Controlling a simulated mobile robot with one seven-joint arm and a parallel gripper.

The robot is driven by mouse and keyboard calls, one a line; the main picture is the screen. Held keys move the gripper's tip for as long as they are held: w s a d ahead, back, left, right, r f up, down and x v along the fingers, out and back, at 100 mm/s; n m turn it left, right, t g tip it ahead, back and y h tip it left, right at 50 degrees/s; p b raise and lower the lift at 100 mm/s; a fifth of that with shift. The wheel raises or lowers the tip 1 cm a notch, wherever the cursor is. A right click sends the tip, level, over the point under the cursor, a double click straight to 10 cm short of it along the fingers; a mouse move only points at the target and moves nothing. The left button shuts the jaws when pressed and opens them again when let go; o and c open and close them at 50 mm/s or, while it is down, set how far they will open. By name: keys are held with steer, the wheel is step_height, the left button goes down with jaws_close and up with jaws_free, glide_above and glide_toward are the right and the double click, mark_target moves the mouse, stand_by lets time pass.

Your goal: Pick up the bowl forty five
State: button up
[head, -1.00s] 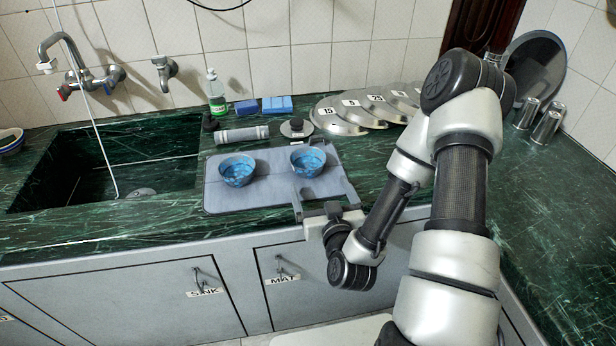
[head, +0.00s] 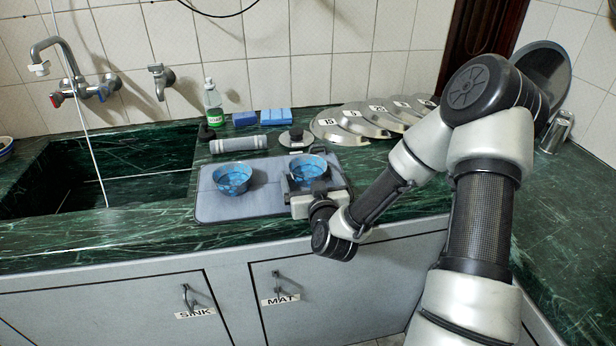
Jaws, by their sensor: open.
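Two blue bowls sit upright on a grey mat on the counter: a left bowl (head: 232,180) and a right bowl (head: 308,167). No number is readable on either, so I cannot tell which is forty five. The grey mat (head: 215,212) lies right of the sink. My gripper (head: 309,173) is open at the right bowl, with its fingers reaching along the bowl's two sides. Its palm is in front of the bowl and hides the bowl's lower front. I cannot tell whether the fingers touch it.
A soap bottle (head: 213,101), blue sponges (head: 275,116), a grey cylinder (head: 238,144) and a round dark-topped item (head: 296,137) stand behind the mat. Several numbered metal lids (head: 345,125) lie at the back right. The sink (head: 120,165) is to the left, a metal cup (head: 556,130) far right.

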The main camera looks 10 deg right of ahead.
steer(key=shift+w, duration=0.6)
steer(key=c, duration=1.2)
steer(key=shift+o, duration=0.2)
step_height(320, 180, up, 10)
steer(key=p, duration=0.3)
